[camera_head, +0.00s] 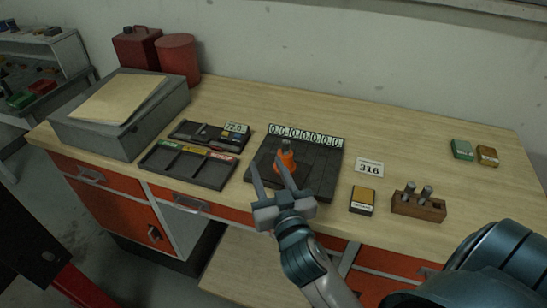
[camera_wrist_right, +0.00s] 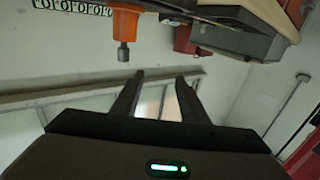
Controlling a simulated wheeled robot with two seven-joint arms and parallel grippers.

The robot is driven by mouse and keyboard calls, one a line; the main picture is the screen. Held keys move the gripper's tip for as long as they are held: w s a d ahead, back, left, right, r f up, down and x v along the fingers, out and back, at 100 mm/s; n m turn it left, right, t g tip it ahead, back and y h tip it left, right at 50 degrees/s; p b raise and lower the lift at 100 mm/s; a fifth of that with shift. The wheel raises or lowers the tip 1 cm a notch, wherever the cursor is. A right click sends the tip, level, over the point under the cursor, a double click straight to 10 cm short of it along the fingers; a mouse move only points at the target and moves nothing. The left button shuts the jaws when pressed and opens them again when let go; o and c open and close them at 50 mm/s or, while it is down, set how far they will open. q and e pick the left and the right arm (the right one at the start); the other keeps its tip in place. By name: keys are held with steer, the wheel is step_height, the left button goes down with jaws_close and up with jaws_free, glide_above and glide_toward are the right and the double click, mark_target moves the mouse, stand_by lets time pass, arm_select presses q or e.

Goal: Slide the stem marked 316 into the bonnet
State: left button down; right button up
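The orange bonnet (camera_head: 286,162) stands upright on a dark mat (camera_head: 318,178), with a dark grey piece at its top. In the right wrist view the bonnet (camera_wrist_right: 125,22) appears inverted, its grey end (camera_wrist_right: 123,54) pointing down. Two grey stems (camera_head: 409,188) (camera_head: 427,192) stand in a wooden block (camera_head: 418,208) at right; no marking on them is legible. A white card (camera_head: 369,167) reads 316. My right gripper (camera_head: 265,161) is open and empty, its fingers in front of and left of the bonnet; it also shows in the wrist view (camera_wrist_right: 159,77). My left gripper is out of view.
A yellow-and-black box (camera_head: 361,201) sits left of the wooden block. Dark trays (camera_head: 188,167) and a grey case (camera_head: 100,135) occupy the left. Green (camera_head: 462,149) and brown (camera_head: 487,156) boxes stand at back right. The bench behind the card is clear.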

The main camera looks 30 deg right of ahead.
steer(key=shift+s+a+f+n+y+b, duration=0.4)
steer(key=shift+s+a+f+y, duration=0.2)
steer(key=shift+s+a+f, duration=0.2)
steer(key=shift+f, duration=0.1)
stand_by(0.5)
